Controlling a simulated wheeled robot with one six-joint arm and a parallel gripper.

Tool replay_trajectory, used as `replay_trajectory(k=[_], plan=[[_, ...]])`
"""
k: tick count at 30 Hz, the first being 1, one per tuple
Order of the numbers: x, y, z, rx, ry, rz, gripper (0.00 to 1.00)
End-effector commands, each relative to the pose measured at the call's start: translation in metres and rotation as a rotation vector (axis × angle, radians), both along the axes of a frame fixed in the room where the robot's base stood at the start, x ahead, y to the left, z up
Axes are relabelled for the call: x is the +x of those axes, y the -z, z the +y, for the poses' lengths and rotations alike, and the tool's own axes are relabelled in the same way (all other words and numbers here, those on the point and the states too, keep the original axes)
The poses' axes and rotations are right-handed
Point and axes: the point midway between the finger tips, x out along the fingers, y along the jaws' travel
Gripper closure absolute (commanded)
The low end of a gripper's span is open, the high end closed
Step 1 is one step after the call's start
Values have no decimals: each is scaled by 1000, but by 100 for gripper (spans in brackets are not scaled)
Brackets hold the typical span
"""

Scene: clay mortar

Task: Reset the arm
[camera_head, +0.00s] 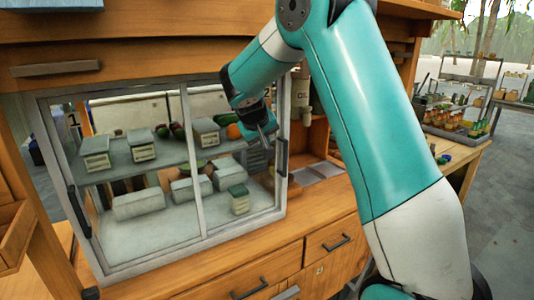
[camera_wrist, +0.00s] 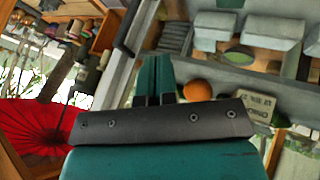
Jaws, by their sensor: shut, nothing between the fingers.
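My gripper (camera_head: 264,130) is in front of the right glass pane, near the upper shelf. In the wrist view the two teal fingers of my gripper (camera_wrist: 154,75) are together with nothing between them. The glass cabinet (camera_head: 194,255) has a light frame and dark handles at both sides. It holds several pale boxes on two levels.
An orange fruit (camera_wrist: 197,91) shows beyond my fingers in the wrist view. Wooden drawers (camera_head: 330,243) are below the cabinet. A wooden table (camera_head: 466,163) with several small jars is at the right. A red round thing (camera_wrist: 38,128) is at the wrist view's left.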

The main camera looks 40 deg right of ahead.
Motion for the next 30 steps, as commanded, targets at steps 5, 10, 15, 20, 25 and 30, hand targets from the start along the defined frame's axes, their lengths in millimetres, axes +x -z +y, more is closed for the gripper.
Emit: replay_trajectory(k=[5,10,15,20,25,30], plan=[[-3,-7,5,0,0,1,100],[-4,-8,7,4,-4,2,100],[-18,-11,56,97,-117,14,100],[-74,-14,158,296,-359,76,100],[-170,-14,253,497,-626,189,100],[-264,-13,306,635,-835,308,100]])
